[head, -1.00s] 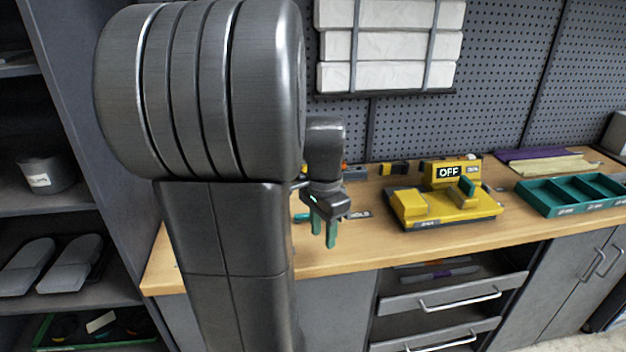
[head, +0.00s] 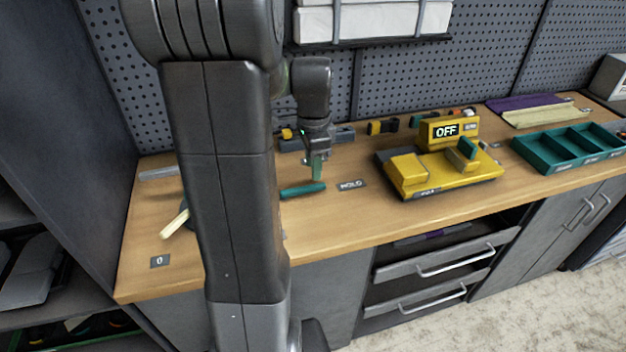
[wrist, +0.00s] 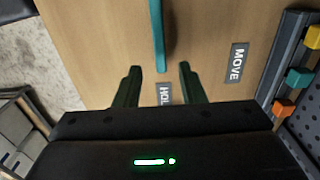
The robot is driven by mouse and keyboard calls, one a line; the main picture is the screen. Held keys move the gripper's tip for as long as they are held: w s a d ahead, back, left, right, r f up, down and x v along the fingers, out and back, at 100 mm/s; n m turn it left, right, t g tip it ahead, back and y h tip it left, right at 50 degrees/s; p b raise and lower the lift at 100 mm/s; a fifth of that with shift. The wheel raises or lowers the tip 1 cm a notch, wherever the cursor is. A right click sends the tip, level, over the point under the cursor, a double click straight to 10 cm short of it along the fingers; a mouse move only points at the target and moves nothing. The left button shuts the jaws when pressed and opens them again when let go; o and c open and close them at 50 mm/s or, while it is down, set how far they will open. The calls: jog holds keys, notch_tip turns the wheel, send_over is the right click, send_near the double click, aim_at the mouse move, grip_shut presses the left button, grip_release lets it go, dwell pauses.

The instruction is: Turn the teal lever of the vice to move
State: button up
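The teal lever (head: 303,190) lies low over the bench, its free end toward the HOLD label (head: 352,184). The rest of the vice is hidden behind my arm. My gripper (head: 317,172) points down just above the lever's free end. In the wrist view my gripper (wrist: 160,70) is open, and the end of the teal lever (wrist: 157,35) shows between its two fingertips. I cannot tell whether a finger touches it. The HOLD label (wrist: 164,94) is partly covered by the gripper. The MOVE label (wrist: 236,63) lies to the right in the wrist view.
A yellow device with an OFF display (head: 446,130) stands right of the HOLD label. A teal divided tray (head: 540,160) is further right. A rail with coloured blocks (wrist: 290,75) lies beyond the MOVE label. A label marked 0 (head: 160,261) is at front left.

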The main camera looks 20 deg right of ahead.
aim_at(313, 186)
notch_tip(313, 186, down, 6)
jog(key=shift+r, duration=0.15)
grip_shut()
